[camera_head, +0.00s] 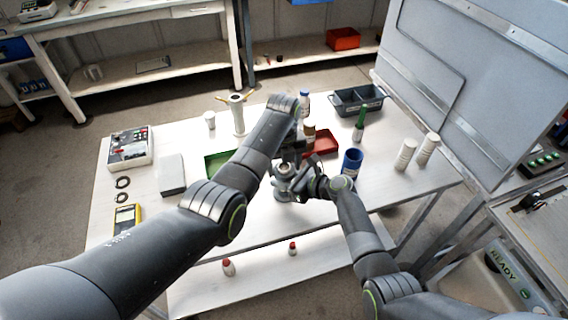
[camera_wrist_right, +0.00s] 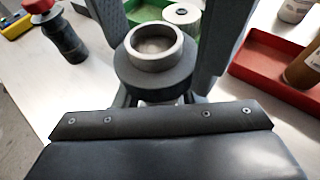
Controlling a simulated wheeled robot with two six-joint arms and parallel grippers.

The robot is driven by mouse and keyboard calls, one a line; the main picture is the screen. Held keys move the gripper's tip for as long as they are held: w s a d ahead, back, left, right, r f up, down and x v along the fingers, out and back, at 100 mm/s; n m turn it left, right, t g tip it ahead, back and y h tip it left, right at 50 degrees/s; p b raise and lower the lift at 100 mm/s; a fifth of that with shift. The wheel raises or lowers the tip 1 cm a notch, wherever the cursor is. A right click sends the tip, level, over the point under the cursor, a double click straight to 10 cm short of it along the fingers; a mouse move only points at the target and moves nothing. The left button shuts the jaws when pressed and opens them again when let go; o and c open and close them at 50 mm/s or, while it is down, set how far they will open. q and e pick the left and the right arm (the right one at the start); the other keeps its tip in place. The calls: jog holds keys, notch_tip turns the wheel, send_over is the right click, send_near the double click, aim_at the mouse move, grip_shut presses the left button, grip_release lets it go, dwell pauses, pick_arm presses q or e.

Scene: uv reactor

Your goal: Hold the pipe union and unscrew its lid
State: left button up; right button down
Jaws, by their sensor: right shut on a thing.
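The pipe union (camera_head: 284,172) is a grey metal fitting near the middle of the table. In the right wrist view its upper end (camera_wrist_right: 154,50) shows as a pale open ring above a wider dark collar. My right gripper (camera_head: 300,186) is shut on the union from the side, below that collar. My left gripper (camera_head: 290,150) is above the union. In the right wrist view two grey fingers, which look like my left gripper (camera_wrist_right: 170,40), stand apart on both sides of the ring. My left arm partly hides the union's top in the head view.
A green tray (camera_head: 215,164) and a red tray (camera_head: 325,143) lie beyond the union. A blue cup (camera_head: 351,162) stands to its right, and white cylinders (camera_head: 405,155) stand farther right. A grey bin (camera_head: 357,101) stands at the back.

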pick_arm(q)
jog(key=c, duration=0.7)
jog(key=n, duration=1.2)
jog(key=shift+r+n, duration=0.1)
jog(key=shift+n, duration=0.2)
jog(key=n, duration=0.4)
jog(key=o, duration=1.1)
jog(key=shift+d, duration=0.1)
